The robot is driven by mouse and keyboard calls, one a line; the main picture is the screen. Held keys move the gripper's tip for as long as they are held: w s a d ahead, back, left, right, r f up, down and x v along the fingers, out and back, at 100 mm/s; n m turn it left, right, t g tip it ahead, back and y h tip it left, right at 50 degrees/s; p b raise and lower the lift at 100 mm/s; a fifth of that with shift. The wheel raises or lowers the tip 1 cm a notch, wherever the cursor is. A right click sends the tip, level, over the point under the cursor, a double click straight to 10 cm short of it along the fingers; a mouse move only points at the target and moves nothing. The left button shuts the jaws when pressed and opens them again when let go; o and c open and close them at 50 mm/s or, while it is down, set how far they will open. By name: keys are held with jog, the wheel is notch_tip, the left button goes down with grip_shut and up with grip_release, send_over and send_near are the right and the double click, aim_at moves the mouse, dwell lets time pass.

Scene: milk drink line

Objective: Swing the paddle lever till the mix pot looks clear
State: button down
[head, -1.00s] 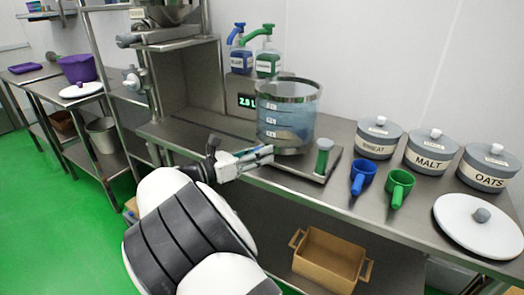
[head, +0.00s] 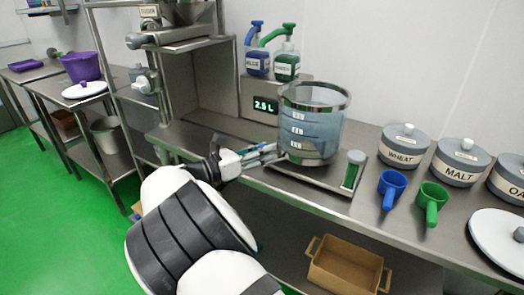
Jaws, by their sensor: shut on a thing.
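The mix pot (head: 311,125) is a clear round vessel with a metal rim and level marks, standing on a metal base plate. It holds bluish liquid that looks fairly even, with no distinct tan patch visible. My gripper (head: 272,153) is at the pot's lower left side, its fingers pointing right towards the pot. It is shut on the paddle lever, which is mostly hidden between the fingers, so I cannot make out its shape.
A display (head: 265,104) reading about 2.5 L stands behind the pot, with blue and green pump bottles (head: 286,66) above. A brown crate (head: 345,268) sits below.

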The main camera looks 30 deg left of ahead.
jog(key=shift+a, duration=0.1)
dwell(0.3)
jog(key=c, duration=1.2)
grip_release()
jog(key=v, duration=1.2)
jog(key=shift+w+f, duration=0.1)
